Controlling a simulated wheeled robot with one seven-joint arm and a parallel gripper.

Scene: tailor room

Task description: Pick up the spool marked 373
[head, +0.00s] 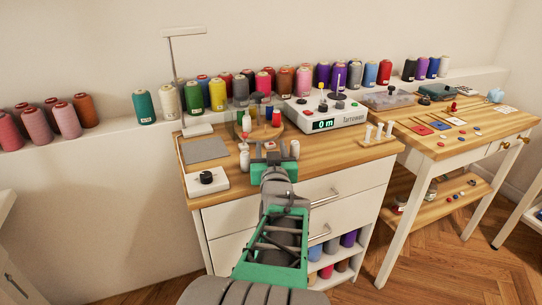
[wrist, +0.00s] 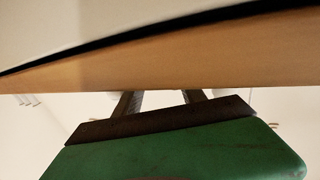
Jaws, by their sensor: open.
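Several thread spools of many colours stand in a row on the wall ledge, such as a teal spool (head: 146,107), a yellow spool (head: 217,95) and a pink spool (head: 304,81). Some carry small labels, but the numbers are too small to read, so I cannot tell which is marked 373. My gripper (head: 269,154) is open and appears empty at the front part of the wooden-topped cabinet (head: 225,168), in front of the ledge row. In the wrist view its two fingers (wrist: 162,99) point toward a wooden surface; no spool shows between them.
A white winding machine (head: 325,117) reading "0 m" stands right of my gripper. A lamp stand (head: 172,62), a grey mat (head: 204,149) and a black-knobbed box (head: 207,181) are to the left. More spools (head: 349,238) sit on the cabinet's lower shelves. A second table (head: 440,150) is at right.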

